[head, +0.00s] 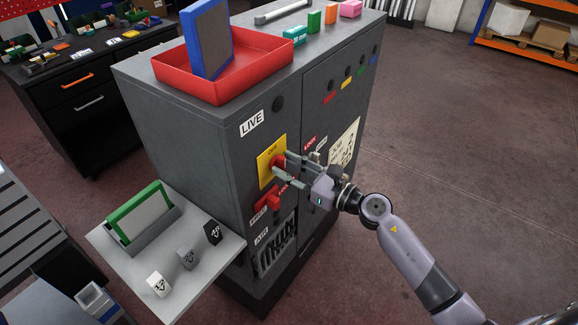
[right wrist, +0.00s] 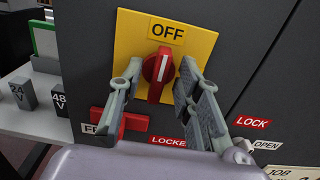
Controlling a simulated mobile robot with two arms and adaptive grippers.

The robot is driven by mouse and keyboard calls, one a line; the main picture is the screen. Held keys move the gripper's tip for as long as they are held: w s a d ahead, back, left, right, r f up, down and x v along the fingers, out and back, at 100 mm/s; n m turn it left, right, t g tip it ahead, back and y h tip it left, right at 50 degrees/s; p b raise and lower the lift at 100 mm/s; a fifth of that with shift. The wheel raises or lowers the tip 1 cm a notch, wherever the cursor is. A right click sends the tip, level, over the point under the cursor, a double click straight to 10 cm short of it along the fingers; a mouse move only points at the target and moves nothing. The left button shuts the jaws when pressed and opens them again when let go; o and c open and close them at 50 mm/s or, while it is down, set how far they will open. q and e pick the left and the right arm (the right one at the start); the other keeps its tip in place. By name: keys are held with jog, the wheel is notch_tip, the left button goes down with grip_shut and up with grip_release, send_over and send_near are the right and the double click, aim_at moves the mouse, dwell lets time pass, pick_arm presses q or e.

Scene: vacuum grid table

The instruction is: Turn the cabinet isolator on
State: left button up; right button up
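The isolator is a red rotary knob (right wrist: 158,72) on a yellow plate (right wrist: 205,45) on the grey cabinet's front, and it also shows in the head view (head: 278,161). An OFF label (right wrist: 167,32) is above it. The knob's white line stands nearly upright, towards that label. My right gripper (right wrist: 162,76) is open, with one finger on each side of the knob. Small gaps seem to show between fingers and knob; contact is not certain. In the head view the right gripper (head: 280,165) reaches the plate from the right. My left gripper is not in view.
A red handle (head: 267,199) sits below the plate, close under my fingers. A red tray (head: 222,75) holding a blue-framed panel stands on the cabinet top (head: 180,75). A grey side shelf (head: 215,265) with small blocks juts out left. Floor at right is clear.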

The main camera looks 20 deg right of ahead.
grip_shut()
dwell(0.3)
jog(key=shift+m, duration=0.4)
jog(key=shift+w+d+f+m+p, duration=0.1)
jog(key=shift+m+p, duration=0.95)
jog(key=shift+m, duration=1.6)
jog(key=shift+d+f+m+p, duration=0.1)
jog(key=shift+m+p, duration=1)
jog(key=shift+m, duration=1.6)
jog(key=shift+w+d+f+m+p, duration=0.1)
jog(key=shift+m+p, duration=0.95)
jog(key=shift+m, duration=1.6)
